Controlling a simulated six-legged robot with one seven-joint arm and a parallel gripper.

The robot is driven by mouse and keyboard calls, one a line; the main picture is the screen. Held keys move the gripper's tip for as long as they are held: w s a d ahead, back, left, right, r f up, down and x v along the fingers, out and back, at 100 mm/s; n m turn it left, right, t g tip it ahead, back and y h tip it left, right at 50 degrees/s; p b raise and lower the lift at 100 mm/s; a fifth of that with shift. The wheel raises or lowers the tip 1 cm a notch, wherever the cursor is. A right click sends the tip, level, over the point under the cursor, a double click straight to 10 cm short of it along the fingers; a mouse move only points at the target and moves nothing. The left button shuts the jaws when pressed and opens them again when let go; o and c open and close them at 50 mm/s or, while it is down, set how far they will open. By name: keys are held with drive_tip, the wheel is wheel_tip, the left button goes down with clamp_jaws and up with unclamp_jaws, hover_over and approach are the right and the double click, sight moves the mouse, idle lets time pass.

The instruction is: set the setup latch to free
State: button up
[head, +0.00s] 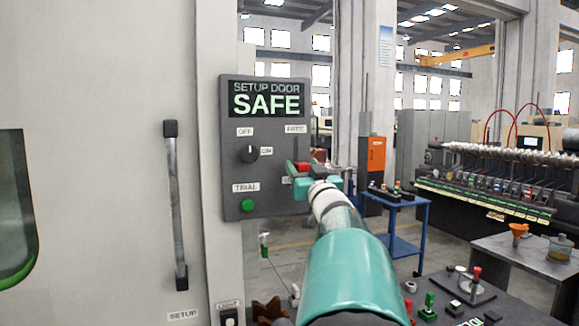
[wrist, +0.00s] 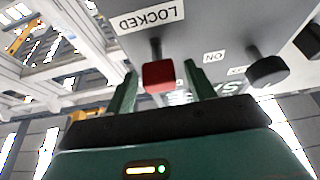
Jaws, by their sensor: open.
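The setup latch is a lever with a red grip (head: 302,167) at the right side of the dark panel (head: 236,205) in the head view. In the wrist view, which is upside down, the red grip (wrist: 158,76) sticks out from the panel near the LOCKED label (wrist: 150,17). The label that seems to read FREE (head: 295,129) is above the latch in the head view. My gripper (head: 297,178) is open at the latch. In the wrist view its two green fingers (wrist: 160,88) stand on either side of the red grip; I cannot tell whether they touch it.
The panel's display (head: 267,99) reads SETUP DOOR SAFE. A black knob (head: 249,154) and a green TRIAL button (head: 248,206) are left of the latch. A door handle (head: 176,205) is farther left. A blue cart (head: 410,203) and a dark table (head: 530,255) stand right.

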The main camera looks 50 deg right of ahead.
drive_tip(key=shift+w+d+r, duration=0.15)
drive_tip(key=shift+w+d, duration=0.1)
drive_tip(key=shift+w, duration=0.15)
drive_tip(key=shift+c, duration=0.4)
clamp_jaws()
wheel_tip(320, 180, up, 7)
drive_tip(key=shift+a+f, duration=0.1)
drive_tip(key=shift+c, duration=1.9)
unclamp_jaws()
drive_tip(key=o, duration=0.5)
drive_tip(key=shift+f, duration=0.1)
drive_tip(key=shift+c, duration=0.2)
